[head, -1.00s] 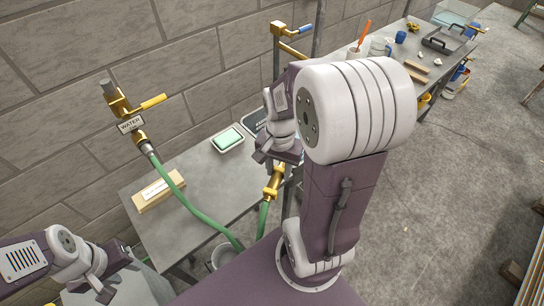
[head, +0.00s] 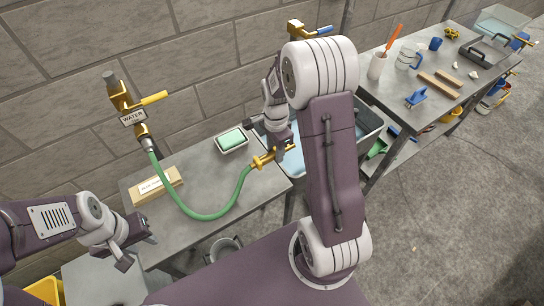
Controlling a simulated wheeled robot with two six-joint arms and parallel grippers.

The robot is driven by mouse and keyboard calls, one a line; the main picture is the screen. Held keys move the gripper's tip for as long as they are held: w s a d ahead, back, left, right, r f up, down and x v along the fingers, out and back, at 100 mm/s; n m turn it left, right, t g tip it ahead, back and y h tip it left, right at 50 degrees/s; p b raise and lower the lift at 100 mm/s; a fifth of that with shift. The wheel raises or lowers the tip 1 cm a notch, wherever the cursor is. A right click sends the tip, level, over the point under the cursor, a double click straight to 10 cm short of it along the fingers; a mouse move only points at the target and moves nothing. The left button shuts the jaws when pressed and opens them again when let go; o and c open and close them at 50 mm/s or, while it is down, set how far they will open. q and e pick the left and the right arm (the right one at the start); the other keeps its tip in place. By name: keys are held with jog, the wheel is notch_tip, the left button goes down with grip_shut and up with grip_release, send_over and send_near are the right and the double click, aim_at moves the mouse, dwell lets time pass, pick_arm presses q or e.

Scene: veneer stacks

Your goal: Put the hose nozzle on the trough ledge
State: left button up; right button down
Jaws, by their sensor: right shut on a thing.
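The brass hose nozzle (head: 262,160) is at the end of the green hose (head: 207,217), near the table's right edge beside the trough. My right gripper (head: 284,150) is shut on the nozzle and holds it roughly level. The grey trough (head: 373,128) stands to the right of the table, partly hidden behind my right arm; pale blue shows inside it. Which part of its rim is the ledge, I cannot tell. My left gripper (head: 133,255) is at the lower left, empty, with its fingers apart.
A soap dish with green soap (head: 231,140) and a labelled wooden block (head: 157,186) lie on the grey table (head: 195,167). The hose runs from the wall tap (head: 128,115). A bucket (head: 222,247) stands below. A workbench with tools (head: 440,92) is at the right.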

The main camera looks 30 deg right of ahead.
aim_at(272, 164)
jog(key=shift+w+a+f, duration=0.35)
jog(key=shift+w, duration=0.3)
notch_tip(272, 164, down, 4)
jog(key=shift+f, duration=0.1)
jog(key=shift+s, duration=0.1)
jog(key=c, duration=1)
grip_release()
jog(key=shift+o, duration=0.2)
